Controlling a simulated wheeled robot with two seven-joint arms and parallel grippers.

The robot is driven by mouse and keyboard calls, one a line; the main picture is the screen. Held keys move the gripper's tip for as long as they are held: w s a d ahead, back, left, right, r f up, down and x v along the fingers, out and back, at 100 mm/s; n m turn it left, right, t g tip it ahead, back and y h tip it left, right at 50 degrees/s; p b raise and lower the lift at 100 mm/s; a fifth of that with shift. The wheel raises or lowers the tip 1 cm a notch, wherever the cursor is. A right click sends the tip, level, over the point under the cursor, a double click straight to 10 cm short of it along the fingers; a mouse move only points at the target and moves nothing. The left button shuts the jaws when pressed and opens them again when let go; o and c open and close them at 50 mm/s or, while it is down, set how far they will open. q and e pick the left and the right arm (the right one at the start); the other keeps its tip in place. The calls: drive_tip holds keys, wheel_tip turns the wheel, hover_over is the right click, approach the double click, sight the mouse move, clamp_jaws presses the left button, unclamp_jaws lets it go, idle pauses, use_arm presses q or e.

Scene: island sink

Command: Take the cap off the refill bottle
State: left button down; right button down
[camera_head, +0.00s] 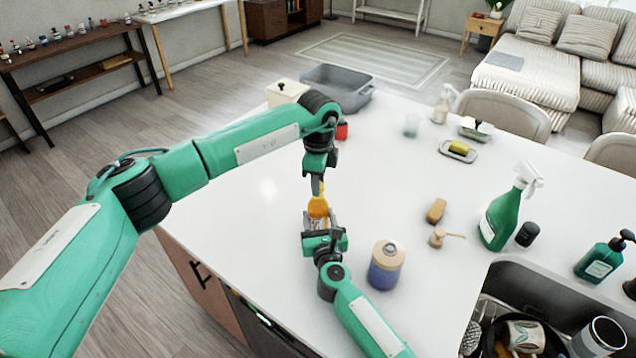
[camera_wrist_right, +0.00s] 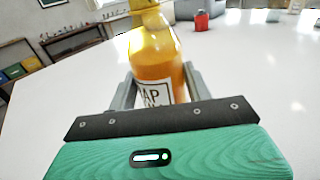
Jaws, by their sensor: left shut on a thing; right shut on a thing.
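The refill bottle (camera_head: 318,207) is amber-orange with a white label and stands upright near the island's left edge. It also fills the middle of the right wrist view (camera_wrist_right: 153,55). My right gripper (camera_head: 318,222) is shut around the lower part of the bottle, with one finger on each side in the right wrist view (camera_wrist_right: 155,88). My left gripper (camera_head: 317,187) comes down from above and is shut at the bottle's top. A yellow bit, seemingly the cap (camera_head: 322,187), shows beside its fingertips. The bottle's top end is cut off in the wrist view.
A blue jar with a wooden lid (camera_head: 386,265) stands right of my right gripper. A wooden brush (camera_head: 436,211), a pump head (camera_head: 445,237) and a green spray bottle (camera_head: 503,212) are farther right. A grey tub (camera_head: 338,86) stands behind. The sink (camera_head: 510,285) is front right.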

use_arm(q)
drive_tip(key=shift+r, duration=0.65)
drive_tip(key=shift+r, duration=2)
use_arm(e)
drive_tip(key=c, duration=0.5)
unclamp_jaws()
drive_tip(key=shift+s, duration=0.1)
